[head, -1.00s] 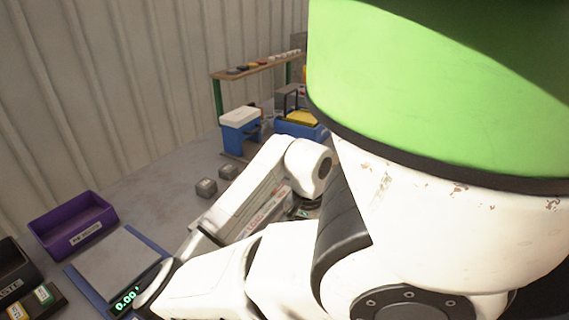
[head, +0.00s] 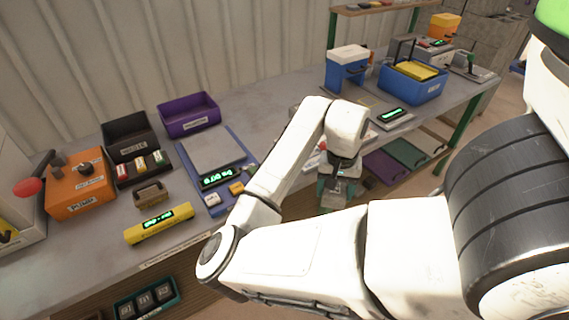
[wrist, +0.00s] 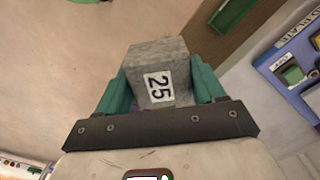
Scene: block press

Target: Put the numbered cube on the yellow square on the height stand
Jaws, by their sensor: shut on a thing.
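In the wrist view a grey cube (wrist: 160,73) with a white label reading 25 is held between the green fingers of my gripper (wrist: 160,92). A small device with a green display (head: 394,114) stands on the bench to the right of my gripper. A thin yellowish outline (head: 366,99) lies near it. I cannot tell whether these are the height stand and its yellow square.
A blue-framed scale (head: 215,150), a purple bin (head: 188,115), a dark bin (head: 128,137) and an orange box (head: 80,182) stand to the left. A blue white-topped unit (head: 347,68) and a blue bin with yellow contents (head: 412,82) stand at the back right.

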